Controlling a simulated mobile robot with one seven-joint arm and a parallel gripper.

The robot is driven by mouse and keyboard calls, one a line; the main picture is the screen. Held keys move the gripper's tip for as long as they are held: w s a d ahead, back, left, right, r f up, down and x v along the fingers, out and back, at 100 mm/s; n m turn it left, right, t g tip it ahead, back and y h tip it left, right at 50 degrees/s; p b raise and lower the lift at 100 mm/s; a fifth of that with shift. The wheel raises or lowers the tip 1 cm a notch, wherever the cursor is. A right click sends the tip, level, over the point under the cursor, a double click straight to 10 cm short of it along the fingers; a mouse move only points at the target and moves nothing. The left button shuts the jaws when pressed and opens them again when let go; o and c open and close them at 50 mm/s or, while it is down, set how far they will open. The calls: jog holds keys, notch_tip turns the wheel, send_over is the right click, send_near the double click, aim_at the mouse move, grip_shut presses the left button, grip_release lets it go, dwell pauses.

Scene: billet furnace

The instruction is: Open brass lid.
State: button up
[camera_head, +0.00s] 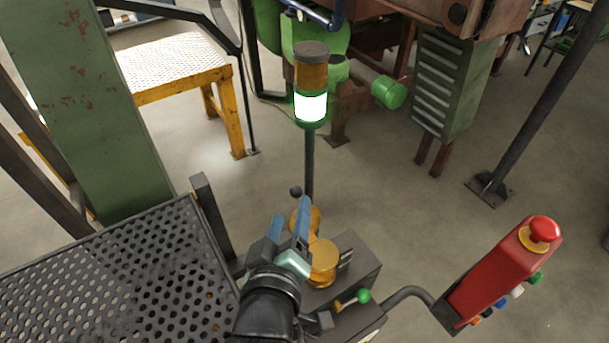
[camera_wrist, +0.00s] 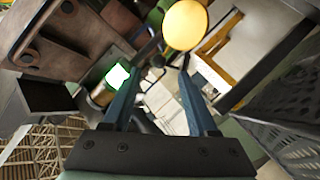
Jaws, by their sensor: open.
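A brass-coloured round piece (camera_head: 322,258) sits on a dark grey box beside my gripper in the head view. A second brass round part (camera_head: 314,219) shows behind the fingers, partly hidden by them. I cannot tell which of the two is the lid. My gripper (camera_head: 291,207) points away, its blue fingers apart with nothing seen between them. In the wrist view a bright brass disc (camera_wrist: 185,25) lies at the top, beyond the fingertips of my gripper (camera_wrist: 160,70). A dark ball knob (camera_head: 295,191) stands just past the fingers; contact is unclear.
A stack light (camera_head: 311,78) on a thin post glows at its lower segment behind the box. A green-knobbed lever (camera_head: 363,296) is at the box's front. A red button box (camera_head: 508,270) stands right. A perforated dark platform (camera_head: 120,275) lies left.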

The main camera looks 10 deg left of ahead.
jog(key=p+x, duration=0.3)
jog(key=x, duration=0.7)
jog(key=shift+w, duration=0.25)
grip_shut()
dwell(1.1)
